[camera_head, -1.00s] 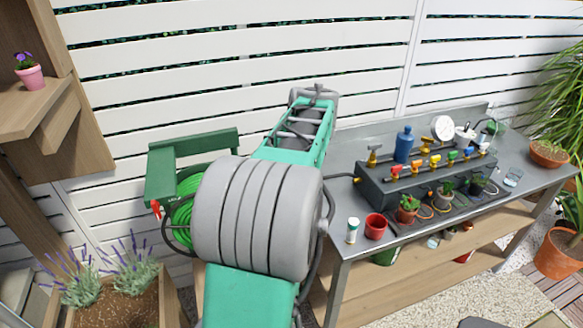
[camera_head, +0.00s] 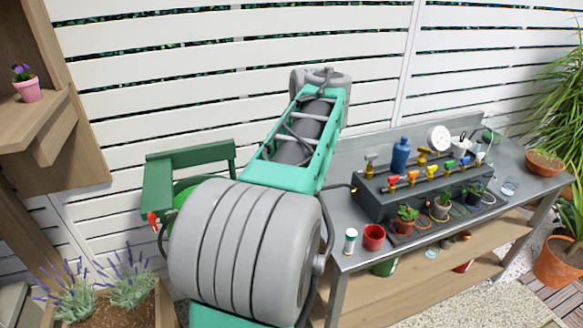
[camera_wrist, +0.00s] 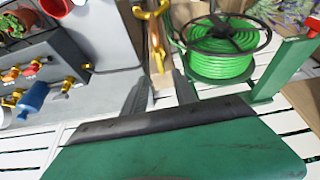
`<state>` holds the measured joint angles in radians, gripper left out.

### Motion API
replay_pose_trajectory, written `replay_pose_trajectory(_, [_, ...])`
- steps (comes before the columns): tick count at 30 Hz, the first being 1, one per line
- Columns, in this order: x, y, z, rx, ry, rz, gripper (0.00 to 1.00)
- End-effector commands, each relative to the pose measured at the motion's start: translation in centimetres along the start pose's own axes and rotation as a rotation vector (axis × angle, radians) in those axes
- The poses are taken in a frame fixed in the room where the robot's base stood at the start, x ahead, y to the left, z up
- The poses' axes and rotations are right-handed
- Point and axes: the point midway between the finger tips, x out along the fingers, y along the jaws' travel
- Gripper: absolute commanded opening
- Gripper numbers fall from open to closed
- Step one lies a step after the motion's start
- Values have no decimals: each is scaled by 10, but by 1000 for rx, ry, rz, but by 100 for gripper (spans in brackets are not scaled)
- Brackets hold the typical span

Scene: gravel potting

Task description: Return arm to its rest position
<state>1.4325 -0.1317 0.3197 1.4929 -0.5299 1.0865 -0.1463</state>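My arm (camera_head: 245,250) fills the middle of the head view, with its teal and grey links raised in front of the white fence. My gripper is hidden there behind the arm. In the wrist view my gripper (camera_wrist: 160,84) has its two dark fingers apart, with nothing clearly held between them. Beyond the fingers, a yellow-brown object (camera_wrist: 154,38) shows; I cannot tell what it is.
The grey potting table (camera_head: 345,225) stands right of my arm, with a tap manifold (camera_head: 405,190), a red cup (camera_head: 373,237) and small pots. A green hose reel (camera_wrist: 220,45) is at left behind the arm. A lavender planter (camera_head: 115,310) and wooden shelf (camera_head: 40,112) are at far left.

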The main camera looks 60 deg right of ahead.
Motion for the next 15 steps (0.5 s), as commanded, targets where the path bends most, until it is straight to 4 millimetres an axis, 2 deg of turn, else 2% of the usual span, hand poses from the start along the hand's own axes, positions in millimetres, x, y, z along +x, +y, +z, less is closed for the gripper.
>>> replay_pose_trajectory(8, [1, -2, 0, -3, 0, -2, 34])
replay_pose_trajectory(11, [6, -39, -5, -44, -4, -25, 34])
replay_pose_trajectory(14, [14, -112, -5, -123, -11, -69, 34])
replay_pose_trajectory(15, [17, -148, 0, -162, -18, -90, 34])
